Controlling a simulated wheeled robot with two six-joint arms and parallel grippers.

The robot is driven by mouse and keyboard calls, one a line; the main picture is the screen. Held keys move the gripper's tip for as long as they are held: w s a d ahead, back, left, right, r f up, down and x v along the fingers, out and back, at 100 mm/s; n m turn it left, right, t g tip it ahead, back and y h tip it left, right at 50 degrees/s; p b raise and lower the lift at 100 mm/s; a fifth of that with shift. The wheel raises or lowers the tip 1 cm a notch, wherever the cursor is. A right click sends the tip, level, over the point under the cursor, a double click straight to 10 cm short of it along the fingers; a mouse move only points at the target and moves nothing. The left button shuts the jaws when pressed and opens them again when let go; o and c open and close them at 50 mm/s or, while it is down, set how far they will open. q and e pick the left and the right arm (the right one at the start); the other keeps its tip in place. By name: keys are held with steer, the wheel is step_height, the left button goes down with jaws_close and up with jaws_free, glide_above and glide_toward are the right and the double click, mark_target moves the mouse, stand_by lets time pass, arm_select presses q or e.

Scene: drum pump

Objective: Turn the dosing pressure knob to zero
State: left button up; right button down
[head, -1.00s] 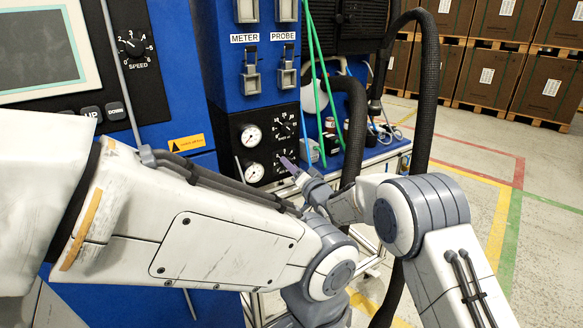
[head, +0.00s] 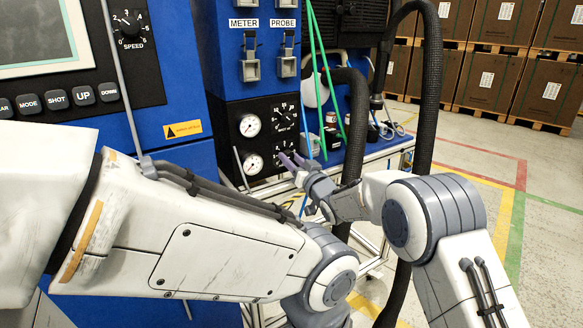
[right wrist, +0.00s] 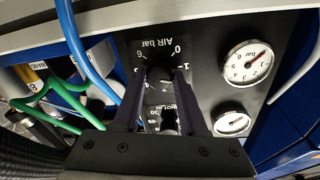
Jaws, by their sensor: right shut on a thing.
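Two black knobs sit one above the other on the dark panel (head: 268,112). My right gripper (head: 286,156) has its purple-grey fingers at the lower knob. In the right wrist view its dark fingers (right wrist: 160,78) are shut on that knob, beside a scale marked AIR bar (right wrist: 160,45). The fingers hide most of the knob, so I cannot read its setting. The upper knob (head: 284,120) is untouched; in the right wrist view it is dark, between the finger bases (right wrist: 168,122). Its label there is partly hidden. My left gripper is not visible.
Two white gauges, an upper one (head: 249,125) and a lower one (head: 252,163), sit left of the knobs. Green and blue hoses (head: 321,80) hang close to the right of the panel. A thick black hose (head: 431,90) arches behind my right arm. Open floor lies farther right.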

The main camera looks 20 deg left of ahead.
steer(key=n+b, duration=0.1)
steer(key=n, duration=0.1)
steer(key=n+b, duration=0.3)
steer(key=n, duration=0.1)
steer(key=shift+d+f+n+y+b, duration=0.1)
steer(key=shift+f+n+y+b, duration=0.2)
steer(key=shift+n+y, duration=0.1)
steer(key=n+b, duration=0.1)
steer(key=n, duration=0.1)
steer(key=shift+w+n+b, duration=0.1)
steer(key=shift+n+b, duration=0.2)
steer(key=shift+n, duration=0.1)
steer(key=shift+r+n+g+y+b, duration=0.15)
steer(key=shift+n+g+y+b, duration=0.4)
steer(key=shift+n, duration=1.15)
steer(key=shift+c, duration=2.3)
jaws_free()
steer(key=v, duration=1)
steer(key=shift+s, duration=0.25)
